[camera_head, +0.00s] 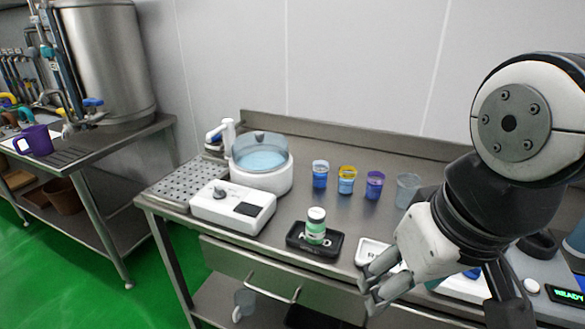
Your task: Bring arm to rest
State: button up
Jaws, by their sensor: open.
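My gripper (372,285) hangs at the right of the head view, in front of the steel table's front edge. Its fingers are apart and nothing shows between them. My arm comes down from the upper right and hides part of the table behind it. A small jar with a white lid and green label (316,228) stands upright on a black tray (296,241), to the left of my gripper and apart from it. A white tray (368,249) lies just behind my fingers, partly hidden by them.
The steel table (290,208) carries a white water bath (262,178), a white device with a knob (222,209) and a row of cups (346,180). A machine with a green display (566,295) stands at right. A purple jug (36,141) is on the left table. Green floor lies between.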

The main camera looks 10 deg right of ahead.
jog(key=shift+s, duration=0.25)
jog(key=shift+t, duration=0.5)
notch_tip(320, 180, up, 5)
jog(key=p, duration=0.4)
jog(key=shift+r, duration=0.1)
